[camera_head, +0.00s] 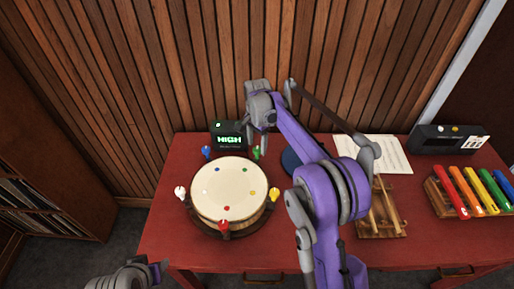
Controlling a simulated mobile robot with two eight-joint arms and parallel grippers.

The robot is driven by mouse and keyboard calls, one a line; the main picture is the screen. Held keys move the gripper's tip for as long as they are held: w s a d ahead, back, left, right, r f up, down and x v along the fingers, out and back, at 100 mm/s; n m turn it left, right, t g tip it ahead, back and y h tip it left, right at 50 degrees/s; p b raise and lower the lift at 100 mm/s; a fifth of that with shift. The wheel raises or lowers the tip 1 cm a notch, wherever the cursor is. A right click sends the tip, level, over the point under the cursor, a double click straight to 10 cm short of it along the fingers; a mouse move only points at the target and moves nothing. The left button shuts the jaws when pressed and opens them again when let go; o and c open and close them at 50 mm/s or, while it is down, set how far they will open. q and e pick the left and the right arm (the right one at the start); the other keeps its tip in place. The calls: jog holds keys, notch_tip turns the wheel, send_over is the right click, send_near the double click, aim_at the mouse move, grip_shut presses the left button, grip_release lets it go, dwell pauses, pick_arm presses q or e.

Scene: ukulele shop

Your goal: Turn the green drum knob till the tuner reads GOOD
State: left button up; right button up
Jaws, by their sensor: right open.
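The drum (229,190) stands on the red table, with a cream head and coloured knobs around its rim. The green knob (256,153) is at its back right. The tuner (228,137) is a dark box behind the drum, and its screen reads HIGH in green. My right gripper (258,140) points down just above the green knob, open; I cannot tell whether its fingers are around the knob or touching it. My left gripper (160,270) is low at the bottom left, away from the drum, and its jaws do not show clearly.
Blue (207,152), white (180,192), red (223,226) and yellow (274,194) knobs ring the drum. A xylophone (470,192), a paper sheet (385,153) and a dark clock-like box (447,139) are at right. The table's (160,225) front left is clear.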

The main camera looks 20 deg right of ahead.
jog(key=shift+f, duration=1)
grip_shut()
